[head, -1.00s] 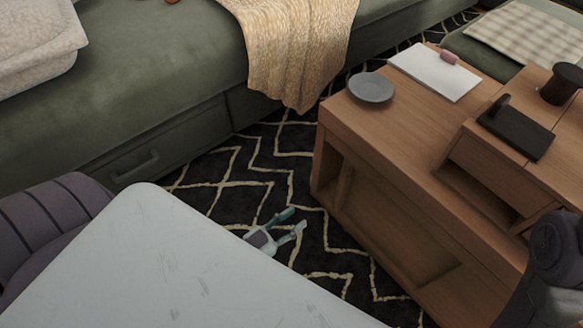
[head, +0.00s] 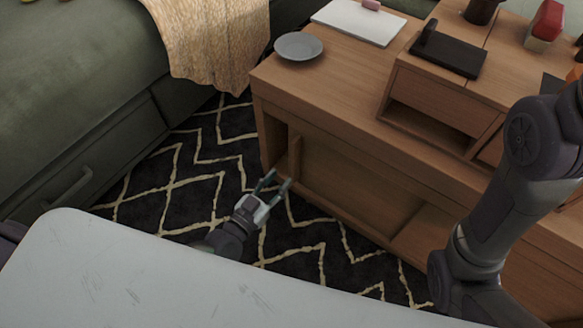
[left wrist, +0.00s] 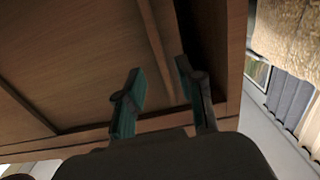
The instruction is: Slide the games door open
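The games door appears to be the flat brown panel (head: 355,178) in the low side of the wooden table (head: 345,125). An upright wooden strip (head: 295,158) stands at its left end, beside a dark recess. In the left wrist view the panel (left wrist: 75,50) fills the left, and the strip (left wrist: 157,45) runs down toward the space between my fingers. My left gripper (head: 276,184) is open at the strip's lower end; its fingers are apart in the left wrist view (left wrist: 158,85). I cannot tell whether they touch the strip. My right gripper is out of view.
A grey plate (head: 299,46), a white pad (head: 358,20) and a black stand (head: 448,52) sit on the table. The green sofa (head: 70,90) is at left. Patterned rug (head: 190,185) lies between. My right arm crosses the table's right side.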

